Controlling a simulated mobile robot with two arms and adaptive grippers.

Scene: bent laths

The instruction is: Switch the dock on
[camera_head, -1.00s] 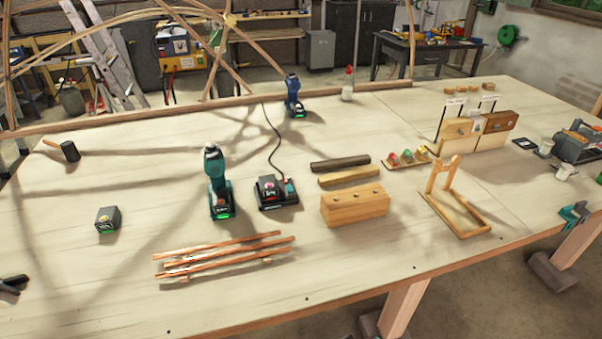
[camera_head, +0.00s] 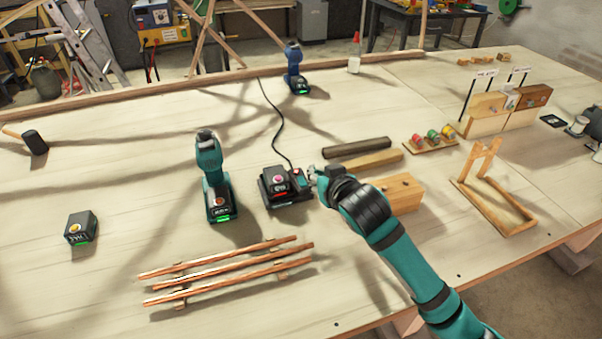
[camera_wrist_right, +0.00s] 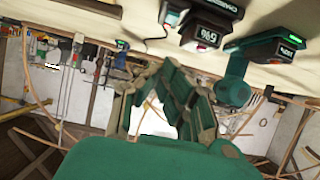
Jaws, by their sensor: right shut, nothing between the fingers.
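The dock (camera_head: 302,180) is a black charger on the workbench, with a dark battery (camera_head: 274,181) seated in it and a cable running to the back. In the right wrist view the dock (camera_wrist_right: 170,14) is at the top edge, and its battery (camera_wrist_right: 207,36) shows a lit figure that seems to read 6%. My right gripper (camera_head: 312,175) is shut and empty, close to the dock's right end. Whether it touches the dock I cannot tell. Its fingers (camera_wrist_right: 162,75) also show in the wrist view. The switch itself is not clear. My left gripper is not in view.
A teal drill (camera_head: 212,175) stands left of the dock, a blue one (camera_head: 294,70) behind. Laths (camera_head: 225,270) lie in front. A wooden block (camera_head: 402,192) is partly behind my right arm. A loose battery (camera_head: 81,228) sits on the left; the bench around it is clear.

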